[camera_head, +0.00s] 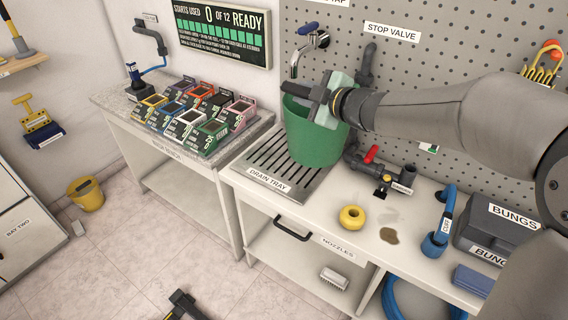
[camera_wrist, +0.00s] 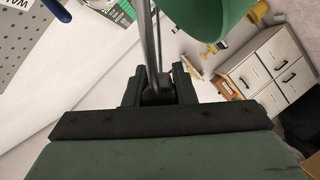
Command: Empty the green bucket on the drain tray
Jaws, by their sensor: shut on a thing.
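The green bucket (camera_head: 312,142) is roughly upright over the drain tray (camera_head: 262,176), below the wall tap (camera_head: 312,40). I cannot tell whether its base touches the tray. My gripper (camera_head: 322,98) is at the bucket's top and covers part of its rim. In the wrist view my gripper (camera_wrist: 157,85) is shut on the bucket's thin grey handle, and part of the green bucket (camera_wrist: 205,28) shows at the top. The bucket's contents are hidden.
Several coloured boxes (camera_head: 190,123) stand on the bench to the left. A pipe valve with a red lever (camera_head: 370,155) is right of the bucket. A yellow ring (camera_head: 352,217) and a brown stain (camera_head: 389,235) lie on the front bench. The pegboard wall (camera_head: 440,60) is close behind.

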